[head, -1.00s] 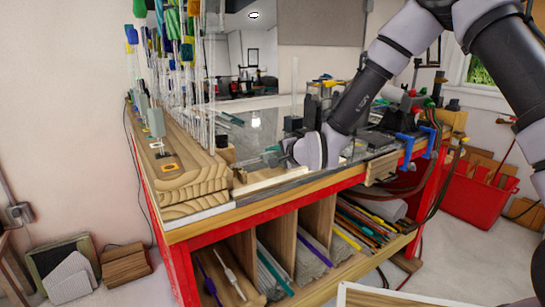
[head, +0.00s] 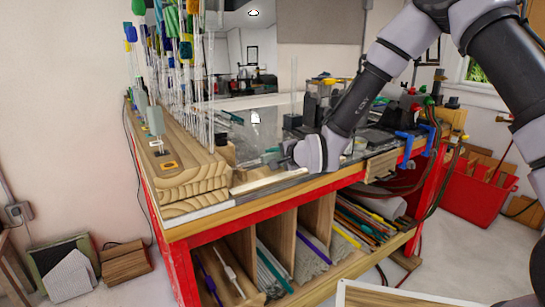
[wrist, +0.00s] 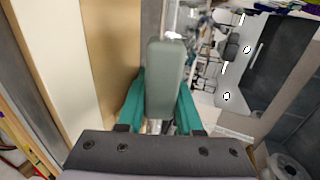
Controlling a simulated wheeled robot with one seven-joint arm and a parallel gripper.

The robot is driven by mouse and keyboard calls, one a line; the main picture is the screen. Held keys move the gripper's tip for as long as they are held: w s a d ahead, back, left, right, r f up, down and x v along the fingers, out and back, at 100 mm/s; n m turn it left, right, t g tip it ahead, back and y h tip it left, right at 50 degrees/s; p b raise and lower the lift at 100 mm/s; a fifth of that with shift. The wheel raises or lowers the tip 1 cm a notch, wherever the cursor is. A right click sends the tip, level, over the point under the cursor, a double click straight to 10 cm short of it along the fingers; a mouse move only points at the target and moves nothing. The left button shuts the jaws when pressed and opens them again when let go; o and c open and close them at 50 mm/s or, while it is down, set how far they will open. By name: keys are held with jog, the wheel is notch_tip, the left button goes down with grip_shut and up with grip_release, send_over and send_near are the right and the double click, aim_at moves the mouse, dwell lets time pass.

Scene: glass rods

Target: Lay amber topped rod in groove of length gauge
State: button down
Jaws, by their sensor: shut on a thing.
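My gripper (head: 270,157) reaches in from the right, low over the bench's front part, with its fingers pointing left. In the wrist view its teal fingers (wrist: 160,95) are shut on a grey-green block (wrist: 165,65). A long pale wooden strip (head: 268,183), which may be the length gauge, lies along the front edge just below the gripper. Its groove is not clear. In the wrist view a cream strip (wrist: 50,70) and a tan strip (wrist: 112,65) run left of the fingers.
A stepped wooden rack (head: 190,180) with tall glass rods with coloured tops (head: 170,22) stands left. Grey-green blocks (head: 156,122) and orange labels (head: 169,165) sit on it. Dark equipment (head: 320,100) and blue clamps (head: 408,143) stand right. Shelves (head: 313,235) hold rods below.

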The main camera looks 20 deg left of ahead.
jog(key=c, duration=0.5)
grip_release()
jog(key=shift+d+f, duration=0.1)
jog(key=shift+f, duration=0.05)
jog(key=shift+s+f, duration=0.1)
